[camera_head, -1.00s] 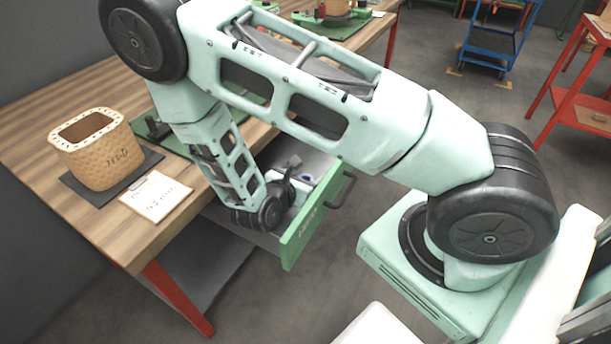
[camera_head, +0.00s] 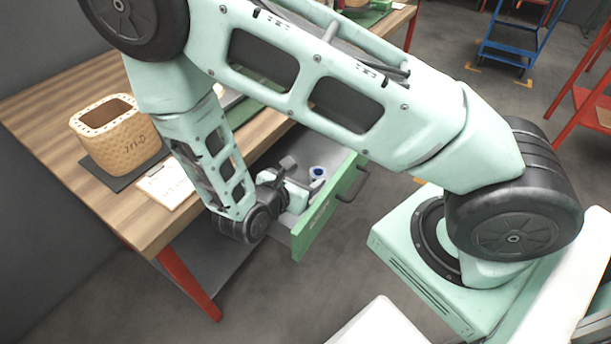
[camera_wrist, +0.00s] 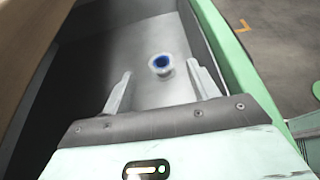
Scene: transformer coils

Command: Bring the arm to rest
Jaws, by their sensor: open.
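My gripper (camera_wrist: 160,88) is open and empty in the wrist view. Its two pale fingers stand apart over the inside of an open grey drawer (camera_wrist: 150,25). A small white spool-like thing with a blue centre (camera_wrist: 161,65) lies on the drawer floor, seen beyond and between the fingertips and apart from them. In the head view the drawer's green front (camera_head: 322,212) is pulled out from under the table, and the blue and white thing (camera_head: 317,172) shows inside it. My wrist hangs at the drawer, and my arm hides part of the table.
A blue cart (camera_head: 508,45) and a red rack (camera_head: 585,105) stand farther back.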

